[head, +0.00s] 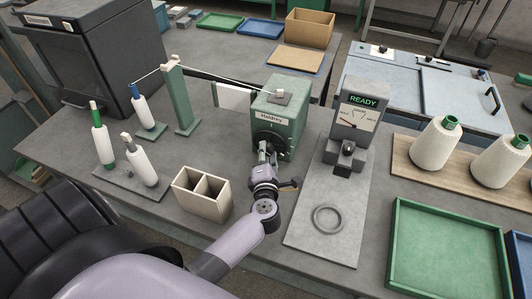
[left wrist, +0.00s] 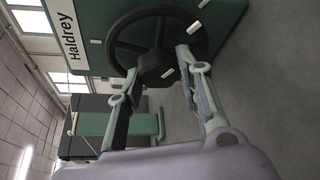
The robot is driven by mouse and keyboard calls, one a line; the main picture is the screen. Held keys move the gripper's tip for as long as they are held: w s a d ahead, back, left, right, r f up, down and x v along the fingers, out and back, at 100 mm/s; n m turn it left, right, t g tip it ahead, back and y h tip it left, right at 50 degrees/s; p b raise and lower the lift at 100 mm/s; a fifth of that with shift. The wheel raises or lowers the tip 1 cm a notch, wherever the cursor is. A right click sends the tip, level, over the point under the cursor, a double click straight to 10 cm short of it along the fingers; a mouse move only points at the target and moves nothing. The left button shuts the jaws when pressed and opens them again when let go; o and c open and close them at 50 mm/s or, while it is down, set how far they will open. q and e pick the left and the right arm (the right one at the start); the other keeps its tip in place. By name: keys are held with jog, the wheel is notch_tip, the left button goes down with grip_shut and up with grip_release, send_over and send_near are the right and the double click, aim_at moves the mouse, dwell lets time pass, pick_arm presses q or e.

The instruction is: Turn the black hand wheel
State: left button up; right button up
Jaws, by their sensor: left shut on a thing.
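The black hand wheel (left wrist: 118,52) is on the front of the green Haldrey winder (head: 290,103). In the left wrist view it shows large, with its spokes and central hub (left wrist: 155,70). In the head view my arm and gripper partly cover it. My left gripper (left wrist: 160,66) has one finger on each side of the hub and is shut on the wheel. It also shows in the head view (head: 265,152), reaching the winder's front from below. The exact contact points are hard to see. My right gripper is not in view.
Right of the winder stands a grey gauge unit (head: 354,125) reading READY, with a grey ring (head: 328,219) on its base. A two-compartment beige box (head: 201,208) is left of my arm. Yarn bobbins (head: 103,145) stand further left. A green tray (head: 400,245) lies at right.

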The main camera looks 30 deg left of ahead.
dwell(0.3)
pick_arm(q)
jog(key=o, duration=0.8)
jog(key=shift+c, duration=0.2)
jog(key=o, duration=0.4)
jog(key=v, duration=1.2)
jog(key=shift+d+f, duration=0.1)
jog(key=shift+d, duration=0.05)
